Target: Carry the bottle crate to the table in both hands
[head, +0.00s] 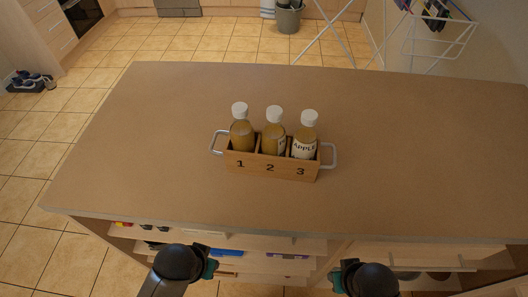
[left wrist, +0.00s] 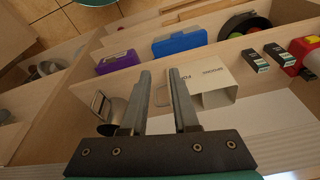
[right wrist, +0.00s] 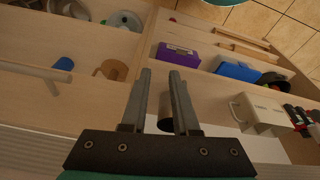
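The wooden bottle crate (head: 273,168) stands upright on the brown worktop (head: 420,150). Its front is marked 1, 2, 3. It holds three amber bottles with white caps, one per compartment; the one in the right compartment (head: 305,140) has a label reading APPLE. A light metal handle sticks out at its left end (head: 216,143) and another at its right end (head: 331,157). My left gripper (left wrist: 160,72) and my right gripper (right wrist: 160,72) are both open and empty, fingers apart. Both are below and in front of the worktop's near edge, away from the crate.
Open shelves or drawers under the worktop hold a purple box (right wrist: 178,52), a blue box (left wrist: 180,43), a white box (left wrist: 213,87) and a dark cup (left wrist: 112,112). The worktop around the crate is clear. A drying rack (head: 437,40) and bin (head: 288,19) stand beyond.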

